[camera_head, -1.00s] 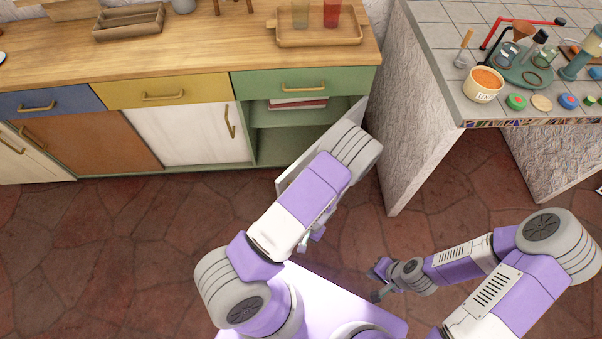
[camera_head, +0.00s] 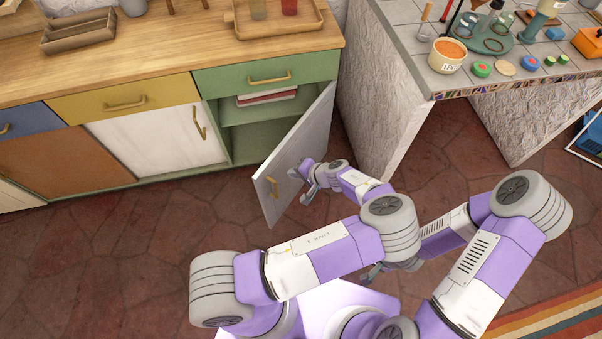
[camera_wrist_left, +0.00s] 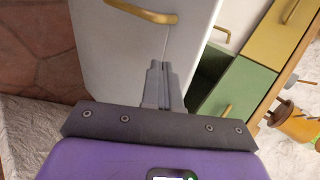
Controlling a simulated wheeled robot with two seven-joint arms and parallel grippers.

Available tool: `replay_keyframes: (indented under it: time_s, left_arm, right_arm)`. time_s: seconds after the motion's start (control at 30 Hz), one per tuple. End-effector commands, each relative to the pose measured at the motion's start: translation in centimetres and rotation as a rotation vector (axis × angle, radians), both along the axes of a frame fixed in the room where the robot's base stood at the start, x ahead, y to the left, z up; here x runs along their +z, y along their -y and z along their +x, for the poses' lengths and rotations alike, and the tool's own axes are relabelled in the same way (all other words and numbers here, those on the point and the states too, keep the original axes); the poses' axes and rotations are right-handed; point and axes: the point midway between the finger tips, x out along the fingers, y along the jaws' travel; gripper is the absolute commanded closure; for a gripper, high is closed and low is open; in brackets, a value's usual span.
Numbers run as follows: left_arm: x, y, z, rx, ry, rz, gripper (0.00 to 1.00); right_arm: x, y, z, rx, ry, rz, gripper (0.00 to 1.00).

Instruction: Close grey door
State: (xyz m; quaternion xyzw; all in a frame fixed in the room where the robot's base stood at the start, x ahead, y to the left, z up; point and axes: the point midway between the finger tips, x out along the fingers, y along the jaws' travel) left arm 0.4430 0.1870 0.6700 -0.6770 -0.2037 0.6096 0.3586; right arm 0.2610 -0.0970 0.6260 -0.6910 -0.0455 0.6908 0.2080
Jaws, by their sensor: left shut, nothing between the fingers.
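The grey door (camera_head: 300,143) stands open, swung out from the right side of the green cabinet section. My right gripper (camera_head: 368,275) is low, partly hidden behind my left arm.
The open compartment (camera_head: 258,138) has a shelf with books (camera_head: 266,96). A green drawer (camera_head: 268,74) is above it and a white door (camera_head: 155,138) beside it. A rough white counter support (camera_head: 375,105) stands close on the right. The floor at left is clear.

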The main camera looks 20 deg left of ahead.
Motion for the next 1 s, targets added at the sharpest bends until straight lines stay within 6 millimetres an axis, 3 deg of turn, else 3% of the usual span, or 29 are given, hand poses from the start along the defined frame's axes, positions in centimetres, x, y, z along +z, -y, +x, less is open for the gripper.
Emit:
replay_keyframes:
  time_s: [0.17, 0.4, 1.0]
  left_arm:
    - [-2.9, -2.9, 0.6, 0.004, -0.001, 0.001, 1.0]
    - [-2.8, -5.9, 1.4, 0.003, 0.001, -0.001, 1.0]
    - [-2.7, -6.8, 1.8, -0.005, 0.0, -0.001, 1.0]
  right_arm:
    - [-1.3, 0.0, 0.0, 0.0, 0.0, 0.0, 1.0]
    - [-1.8, 0.0, 0.0, 0.0, 0.0, 0.0, 1.0]
    - [-1.9, 0.0, 0.0, 0.0, 0.0, 0.0, 1.0]
